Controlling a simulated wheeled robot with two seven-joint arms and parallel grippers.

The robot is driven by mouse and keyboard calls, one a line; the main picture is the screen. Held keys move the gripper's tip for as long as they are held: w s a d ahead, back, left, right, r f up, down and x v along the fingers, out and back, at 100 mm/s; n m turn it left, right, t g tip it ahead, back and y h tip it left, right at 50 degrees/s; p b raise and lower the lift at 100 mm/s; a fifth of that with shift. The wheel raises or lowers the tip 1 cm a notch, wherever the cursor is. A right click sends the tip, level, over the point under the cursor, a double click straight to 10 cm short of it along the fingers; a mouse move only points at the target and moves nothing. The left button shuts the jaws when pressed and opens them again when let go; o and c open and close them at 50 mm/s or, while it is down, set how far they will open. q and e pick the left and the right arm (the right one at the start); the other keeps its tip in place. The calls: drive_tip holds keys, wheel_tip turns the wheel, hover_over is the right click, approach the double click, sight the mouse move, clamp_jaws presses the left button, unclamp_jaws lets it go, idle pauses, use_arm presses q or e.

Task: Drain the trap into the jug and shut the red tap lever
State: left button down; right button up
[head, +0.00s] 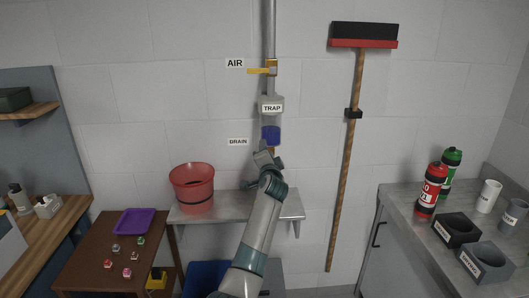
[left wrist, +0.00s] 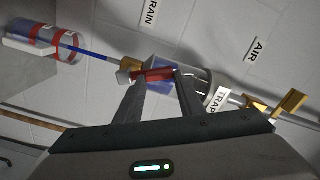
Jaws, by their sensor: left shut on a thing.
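The clear trap (head: 271,104) hangs on the wall pipe with blue liquid (head: 271,133) in its lower part. In the left wrist view, my left gripper (left wrist: 158,78) is shut on the red tap lever (left wrist: 155,74) beside the brass drain valve (left wrist: 130,66). A thin blue stream (left wrist: 85,50) runs from the valve to the clear, red-banded jug (left wrist: 70,42). The jug's liquid level is hard to tell. In the head view my left gripper (head: 265,158) is just below the trap, and my arm hides the lever and jug. My right gripper is not in view.
A red bucket (head: 192,178) stands on the grey wall shelf (head: 292,207), left of my arm. A yellow lever (head: 259,71) sits by the AIR label above the trap. A broom (head: 345,170) hangs to the right. Side tables hold small items and bottles.

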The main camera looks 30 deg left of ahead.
use_arm(q)
drive_tip(key=shift+r, duration=0.15)
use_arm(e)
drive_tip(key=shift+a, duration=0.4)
use_arm(q)
drive_tip(key=c, duration=1.5)
unclamp_jaws()
drive_tip(key=o, duration=0.3)
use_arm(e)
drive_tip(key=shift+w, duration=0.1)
use_arm(q)
drive_tip(key=shift+s+d, duration=0.1)
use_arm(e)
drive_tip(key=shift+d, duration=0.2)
use_arm(q)
drive_tip(key=b+v, duration=0.4)
drive_tip(key=v, duration=1.3)
drive_tip(key=shift+b, duration=0.4)
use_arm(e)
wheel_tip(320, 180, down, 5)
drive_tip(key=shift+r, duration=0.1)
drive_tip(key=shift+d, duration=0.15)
use_arm(q)
drive_tip(key=shift+f, duration=0.2)
